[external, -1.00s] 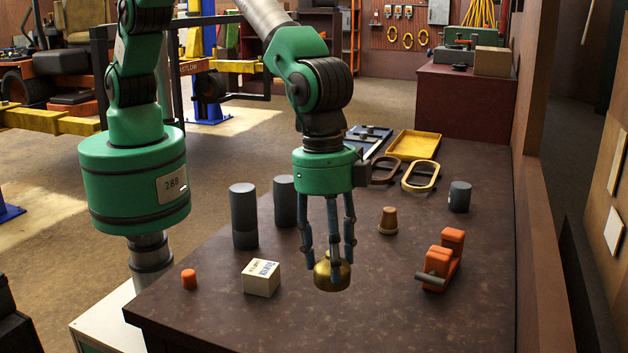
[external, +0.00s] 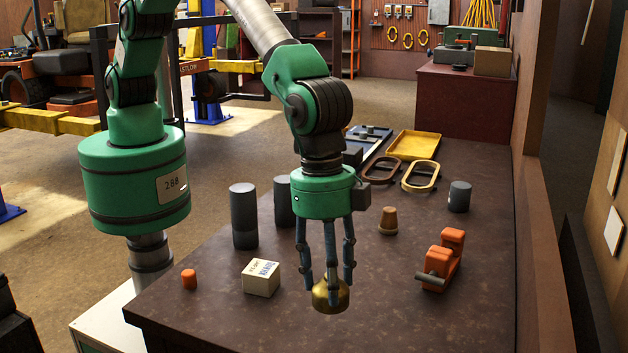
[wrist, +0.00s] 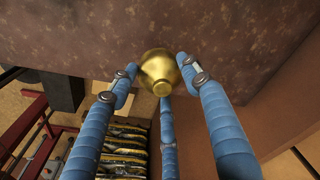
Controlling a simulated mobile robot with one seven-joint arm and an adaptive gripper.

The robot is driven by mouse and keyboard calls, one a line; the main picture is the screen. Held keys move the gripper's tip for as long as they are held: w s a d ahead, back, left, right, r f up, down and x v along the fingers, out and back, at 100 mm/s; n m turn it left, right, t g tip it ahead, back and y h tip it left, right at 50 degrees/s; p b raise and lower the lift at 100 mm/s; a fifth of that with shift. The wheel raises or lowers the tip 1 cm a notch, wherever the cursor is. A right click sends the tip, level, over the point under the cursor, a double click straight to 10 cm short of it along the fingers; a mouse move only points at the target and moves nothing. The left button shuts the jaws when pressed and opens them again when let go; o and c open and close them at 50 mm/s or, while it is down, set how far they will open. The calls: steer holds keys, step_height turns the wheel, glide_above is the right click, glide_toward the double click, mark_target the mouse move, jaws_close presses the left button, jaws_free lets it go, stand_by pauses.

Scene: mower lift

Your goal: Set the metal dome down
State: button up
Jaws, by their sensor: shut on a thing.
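The metal dome (external: 331,297) is brass-coloured with a small knob on top. It is low over the dark table, near the front edge in the external view; I cannot tell whether its base touches the surface. My gripper (external: 333,289) points straight down with its blue fingers shut on the dome. In the wrist view the dome (wrist: 159,72) sits between the fingertips of my gripper (wrist: 156,80), knob toward the camera. Part of the dome is hidden behind the fingers in the external view.
A white labelled box (external: 261,278) and an orange cap (external: 189,279) stand left of the dome. An orange tool (external: 441,262) lies to the right, a brown cup (external: 388,220) behind. Dark cylinders (external: 243,216) stand back left. The table (external: 400,320) is clear around the dome.

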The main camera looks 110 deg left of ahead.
steer(key=shift+f, duration=1.65)
steer(key=shift+f, duration=0.1)
steer(key=shift+f+b, duration=0.35)
steer(key=shift+f, duration=1.4)
steer(key=shift+f, duration=0.2)
steer(key=o, duration=1.2)
steer(key=shift+o, duration=0.2)
steer(key=shift+r, duration=0.15)
steer(key=r, duration=0.4)
steer(key=r+p, duration=0.1)
steer(key=r, duration=0.3)
steer(key=s+r, duration=0.1)
steer(key=r, duration=0.3)
steer(key=shift+s+a, duration=0.1)
steer(key=shift+a, duration=0.3)
